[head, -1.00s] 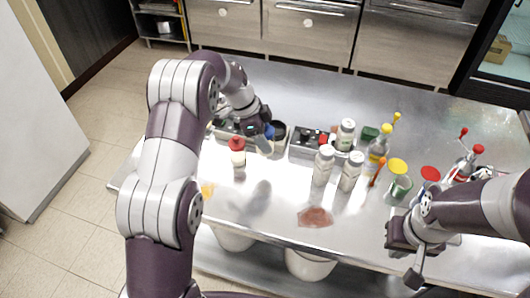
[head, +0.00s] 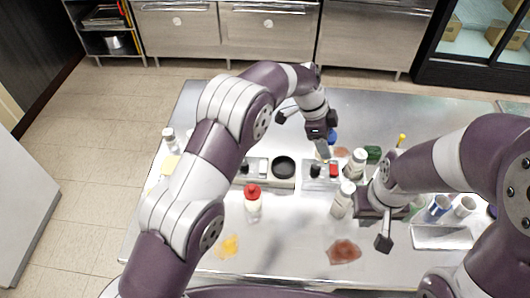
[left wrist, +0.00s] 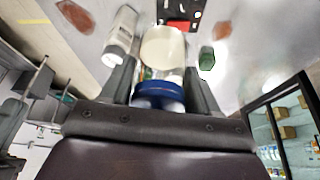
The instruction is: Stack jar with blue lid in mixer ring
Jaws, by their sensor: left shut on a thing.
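My left gripper (head: 325,152) is shut on the jar with the blue lid (head: 332,136), above the table. In the left wrist view, the jar's cream body (left wrist: 162,48) and blue lid (left wrist: 158,94) show between the fingers. A dark round ring (head: 283,167), which looks like the mixer ring, sits on a light base to the left of and nearer than the jar. The ring looks empty, and the jar is apart from it. My right gripper (head: 382,222) is over the right part of the table; its finger opening is unclear.
A red-capped bottle (head: 253,204) stands in front of the ring. White-capped shakers (head: 343,199) stand to the right, near a unit with a red part (head: 333,170). Blue and white cups (head: 438,207) are at the right. Orange and brown spills (head: 344,251) mark the front.

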